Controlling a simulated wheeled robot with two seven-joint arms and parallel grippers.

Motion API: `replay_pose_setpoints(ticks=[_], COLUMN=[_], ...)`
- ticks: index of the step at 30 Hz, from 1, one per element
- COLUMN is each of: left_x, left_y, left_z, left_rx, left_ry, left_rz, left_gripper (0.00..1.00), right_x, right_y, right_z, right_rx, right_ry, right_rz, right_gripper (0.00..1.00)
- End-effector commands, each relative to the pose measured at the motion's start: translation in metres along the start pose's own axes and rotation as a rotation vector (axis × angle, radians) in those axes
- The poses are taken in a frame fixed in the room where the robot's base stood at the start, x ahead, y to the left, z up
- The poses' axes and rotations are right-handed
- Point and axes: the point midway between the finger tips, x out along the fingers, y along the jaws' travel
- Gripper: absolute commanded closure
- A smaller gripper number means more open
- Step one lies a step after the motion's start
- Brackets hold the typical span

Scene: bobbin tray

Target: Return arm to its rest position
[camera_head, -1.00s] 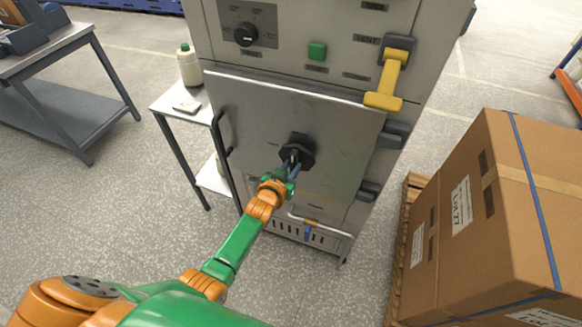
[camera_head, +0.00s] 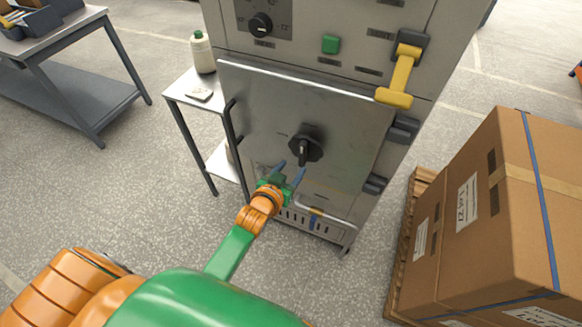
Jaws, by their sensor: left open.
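My left gripper (camera_head: 289,176) is open and empty in the head view, in front of the lower part of the steel cabinet door (camera_head: 265,112). Its two blue fingers are spread apart. The black knob (camera_head: 305,148) on the door is just above and to the right of the fingers, and the gripper is apart from it. My left arm, orange and green, reaches up from the lower left. My right gripper is not in view.
The yellow lever handle (camera_head: 401,76) and a green button (camera_head: 331,44) are on the cabinet. A small side table (camera_head: 190,92) with a white bottle (camera_head: 202,52) stands left. A large carton (camera_head: 490,205) on a pallet (camera_head: 408,235) stands right.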

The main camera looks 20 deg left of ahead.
Motion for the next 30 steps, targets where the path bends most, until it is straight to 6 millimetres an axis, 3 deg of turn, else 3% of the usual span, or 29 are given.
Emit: replay_pose_setpoints(ticks=[11, 14, 17, 19, 21, 24, 27, 30], left_x=[0.000, 0.000, -0.005, -0.023, -0.052, -0.108, -0.165, -0.208], left_y=[0.000, 0.002, 0.006, 0.010, 0.011, 0.008, 0.003, -0.003], left_z=[0.001, 0.021, 0.096, 0.169, 0.240, 0.326, 0.385, 0.418], left_rx=[0.000, 0.006, 0.026, 0.047, 0.069, 0.100, 0.127, 0.142], left_ry=[-0.001, -0.045, -0.202, -0.360, -0.521, -0.736, -0.909, -1.024], left_rz=[0.000, 0.005, 0.024, 0.043, 0.061, 0.083, 0.100, 0.107], left_gripper=[0.43, 0.43, 0.43, 0.43, 0.43, 0.43, 0.43, 0.43], right_x=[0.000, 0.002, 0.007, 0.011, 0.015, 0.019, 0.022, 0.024], right_y=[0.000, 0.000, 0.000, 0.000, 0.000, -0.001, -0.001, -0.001], right_z=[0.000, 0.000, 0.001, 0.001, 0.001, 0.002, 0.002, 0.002], right_rx=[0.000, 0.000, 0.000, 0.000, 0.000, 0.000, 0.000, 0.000], right_ry=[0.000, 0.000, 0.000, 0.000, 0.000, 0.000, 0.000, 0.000], right_rz=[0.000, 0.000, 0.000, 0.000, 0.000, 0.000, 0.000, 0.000], right_gripper=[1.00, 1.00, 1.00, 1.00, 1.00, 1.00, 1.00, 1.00])
